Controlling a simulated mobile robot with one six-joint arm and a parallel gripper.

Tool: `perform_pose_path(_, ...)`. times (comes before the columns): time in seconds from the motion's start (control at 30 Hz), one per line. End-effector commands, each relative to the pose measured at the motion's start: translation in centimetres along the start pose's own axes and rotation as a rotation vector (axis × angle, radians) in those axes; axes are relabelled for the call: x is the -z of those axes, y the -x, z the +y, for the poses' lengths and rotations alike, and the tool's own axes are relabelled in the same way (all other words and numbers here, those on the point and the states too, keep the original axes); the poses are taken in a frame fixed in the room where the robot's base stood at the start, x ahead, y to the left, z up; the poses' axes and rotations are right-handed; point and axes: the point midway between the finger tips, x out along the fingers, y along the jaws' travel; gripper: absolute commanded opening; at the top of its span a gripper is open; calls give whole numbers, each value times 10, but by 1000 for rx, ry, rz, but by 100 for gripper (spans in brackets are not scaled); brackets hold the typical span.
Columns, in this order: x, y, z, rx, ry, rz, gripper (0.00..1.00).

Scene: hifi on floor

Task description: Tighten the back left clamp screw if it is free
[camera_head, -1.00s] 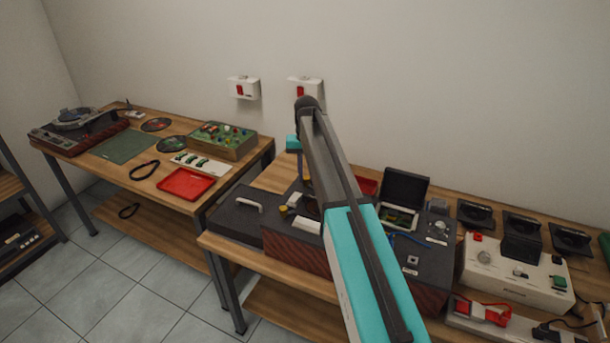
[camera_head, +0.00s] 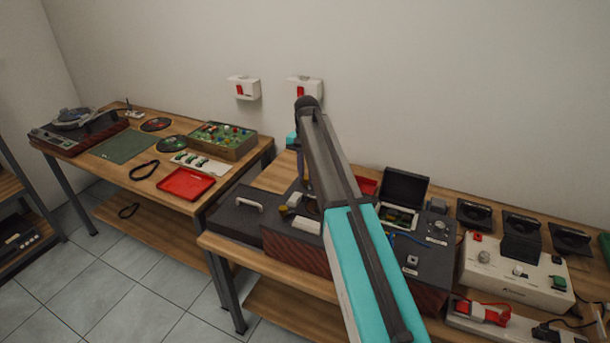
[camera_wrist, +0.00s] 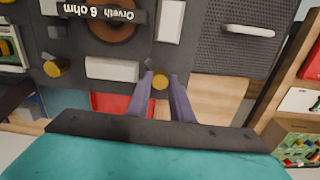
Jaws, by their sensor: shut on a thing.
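My gripper (camera_wrist: 160,76) points at a dark case top in the wrist view. Its two purple-grey fingers are shut on the yellow round head of the back left clamp screw (camera_wrist: 160,83), one finger on each side. Another yellow screw head (camera_wrist: 54,67) stands free on the same panel, beyond a white block (camera_wrist: 112,68). In the head view a yellow screw (camera_head: 284,210) shows on the dark case with reddish sides (camera_head: 290,248). My arm hides the gripped screw there. Whether it is loose or tight cannot be seen.
A black lid with a pale handle (camera_head: 243,207) lies left of the case; it also shows in the wrist view (camera_wrist: 248,50). An open-lidded box (camera_head: 405,188) and a white unit (camera_head: 515,275) stand to the right. A red bin (camera_head: 366,186) is behind.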

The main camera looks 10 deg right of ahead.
Motion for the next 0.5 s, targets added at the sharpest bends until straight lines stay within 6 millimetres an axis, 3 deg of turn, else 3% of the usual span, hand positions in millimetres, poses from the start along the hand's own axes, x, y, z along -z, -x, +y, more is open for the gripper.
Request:
perform_pose_path(0.13,2,3,-2,7,1,7,0)
perform_pose_path(0.17,2,3,-3,7,1,7,23)
perform_pose_path(0.27,2,2,-2,6,2,6,39)
perform_pose_path(0.5,1,1,-1,3,2,3,39)
